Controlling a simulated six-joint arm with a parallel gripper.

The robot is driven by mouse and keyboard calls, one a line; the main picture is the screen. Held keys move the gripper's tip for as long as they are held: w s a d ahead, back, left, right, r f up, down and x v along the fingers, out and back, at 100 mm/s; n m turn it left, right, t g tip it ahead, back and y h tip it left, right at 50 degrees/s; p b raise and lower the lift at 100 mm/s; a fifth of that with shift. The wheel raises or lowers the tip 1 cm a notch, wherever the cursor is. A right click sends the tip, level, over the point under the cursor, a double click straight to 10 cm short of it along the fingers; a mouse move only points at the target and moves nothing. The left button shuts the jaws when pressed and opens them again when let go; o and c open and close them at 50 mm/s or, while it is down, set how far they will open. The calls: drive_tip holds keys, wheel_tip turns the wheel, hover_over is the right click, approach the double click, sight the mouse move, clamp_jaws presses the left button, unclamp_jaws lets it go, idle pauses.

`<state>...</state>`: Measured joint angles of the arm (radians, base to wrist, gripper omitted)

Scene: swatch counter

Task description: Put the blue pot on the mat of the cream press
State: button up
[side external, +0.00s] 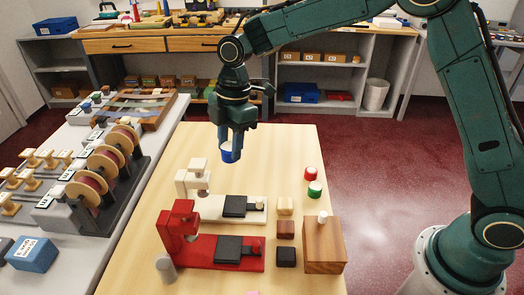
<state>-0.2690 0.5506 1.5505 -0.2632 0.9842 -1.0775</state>
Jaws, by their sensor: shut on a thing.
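My gripper (231,142) is shut on the blue pot (227,155). It holds the pot in the air above the wooden table, on the far side of the cream press. The pot shows a pale top. The cream press (214,204) stands on the table with a dark mat (235,206) on its base, to the right of its upright head. The mat looks bare, and a small pale knob sits near the right end of the base. The pot is apart from the press and the mat.
A red press (199,250) with its own dark mat stands nearer the camera. Red (310,173) and green (315,189) pots stand at the right. Small blocks (285,229) and a wooden box (323,247) lie right of the presses. A grey cylinder (166,270) stands front left.

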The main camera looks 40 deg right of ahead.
wheel_tip(320, 180, down, 16)
drive_tip(key=shift+r, duration=0.1)
idle(0.8)
drive_tip(key=shift+f, duration=0.2)
drive_tip(key=o, duration=1)
drive_tip(key=shift+r, duration=0.1)
drive_tip(key=r, duration=0.3)
drive_tip(key=d+r, duration=0.1)
drive_tip(key=r, duration=0.7)
drive_tip(key=shift+d, duration=0.3)
drive_tip(key=shift+d+r, duration=0.1)
drive_tip(key=shift+r, duration=0.4)
drive_tip(key=shift+r, duration=0.1)
